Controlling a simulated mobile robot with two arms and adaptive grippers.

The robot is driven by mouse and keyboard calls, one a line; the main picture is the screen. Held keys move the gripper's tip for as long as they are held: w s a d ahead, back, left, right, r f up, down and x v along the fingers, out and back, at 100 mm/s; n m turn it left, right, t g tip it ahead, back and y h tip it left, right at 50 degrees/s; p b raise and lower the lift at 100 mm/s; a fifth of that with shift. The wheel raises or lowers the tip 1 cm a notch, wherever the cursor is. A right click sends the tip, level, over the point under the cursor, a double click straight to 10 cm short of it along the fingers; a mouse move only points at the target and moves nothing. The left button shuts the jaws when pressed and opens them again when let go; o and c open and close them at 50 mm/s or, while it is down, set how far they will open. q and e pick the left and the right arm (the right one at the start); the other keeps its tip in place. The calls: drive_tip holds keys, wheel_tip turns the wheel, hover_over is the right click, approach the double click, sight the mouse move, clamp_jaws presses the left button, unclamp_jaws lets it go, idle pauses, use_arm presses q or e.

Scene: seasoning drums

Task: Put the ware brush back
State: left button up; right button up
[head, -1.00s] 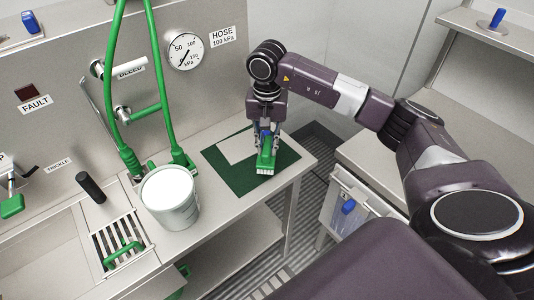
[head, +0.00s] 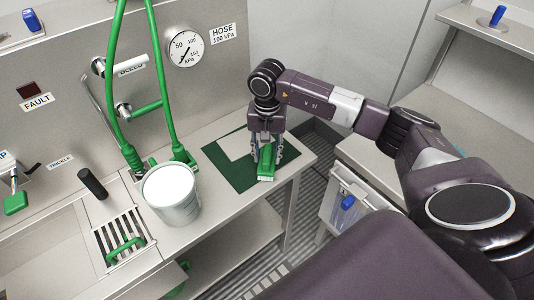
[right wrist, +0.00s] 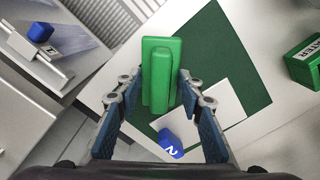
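The green ware brush (head: 267,172), with pale bristles at its near end, is at the green mat (head: 225,175) near the bench's right end. My right gripper (head: 267,155) is over it, with one finger on each side. In the right wrist view the brush (right wrist: 161,60) lies between and just beyond the spread fingertips (right wrist: 158,92), with a gap on the left; contact on the right is unclear. A white patch (right wrist: 225,105) lies on the mat. A blue piece with a mark (right wrist: 170,142) shows between the fingers. My left gripper is not seen.
A pail (head: 172,205) stands left of the mat, beside a slotted drain (head: 105,235) and a black handle (head: 92,184). Green hoses (head: 112,75) rise behind. A green box (right wrist: 305,62) is at the wrist view's right edge.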

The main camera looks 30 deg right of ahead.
sight(267, 154)
drive_tip(key=shift+r, duration=0.1)
drive_tip(key=shift+r, duration=0.2)
wheel_tip(267, 154, up, 12)
drive_tip(key=b, duration=0.3)
drive_tip(key=shift+f, duration=0.15)
